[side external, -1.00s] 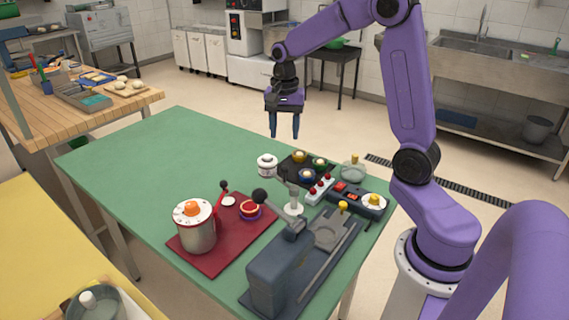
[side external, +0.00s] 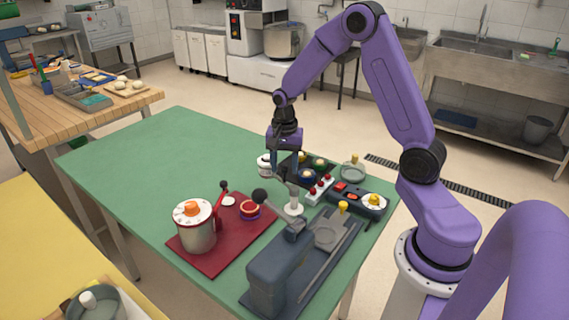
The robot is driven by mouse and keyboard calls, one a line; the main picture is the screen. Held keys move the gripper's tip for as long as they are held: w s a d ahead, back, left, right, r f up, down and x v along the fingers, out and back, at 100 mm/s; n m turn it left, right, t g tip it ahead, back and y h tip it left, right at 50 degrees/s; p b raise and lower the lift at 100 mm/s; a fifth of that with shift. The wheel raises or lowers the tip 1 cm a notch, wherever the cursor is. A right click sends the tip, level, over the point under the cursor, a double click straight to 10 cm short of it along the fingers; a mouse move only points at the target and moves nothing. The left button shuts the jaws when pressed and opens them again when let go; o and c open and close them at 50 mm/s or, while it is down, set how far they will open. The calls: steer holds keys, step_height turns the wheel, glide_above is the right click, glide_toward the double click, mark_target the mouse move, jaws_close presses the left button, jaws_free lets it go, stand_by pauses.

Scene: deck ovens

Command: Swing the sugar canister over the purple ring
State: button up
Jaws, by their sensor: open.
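A silver canister (side external: 198,238) with a white top and an orange knob stands upright on a red board (side external: 213,262); I take it as the sugar canister, though no label is readable. My gripper (side external: 287,173) is open, pointing down low over the table's far side, beside a small white jar (side external: 264,160). Whether its fingers touch anything is unclear.
A black tray with small knobbed pots (side external: 320,163), a red-buttoned strip (side external: 320,190), a dark control box (side external: 372,203) and a grey lever press (side external: 272,280) crowd the table's right side. The green table (side external: 165,155) is clear at its far left.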

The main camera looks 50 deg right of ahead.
jaws_close()
steer(key=shift+a, duration=0.1)
steer(key=shift+s+a+n, duration=0.2)
steer(key=shift+a+n, duration=0.5)
steer(key=shift+n, duration=1.35)
steer(key=shift+s+a+n, duration=0.15)
steer(key=shift+a+n, duration=0.6)
steer(key=shift+n, duration=1.35)
steer(key=shift+s+a+n, duration=0.2)
steer(key=shift+a+n, duration=0.5)
steer(key=shift+n, duration=1.35)
jaws_free()
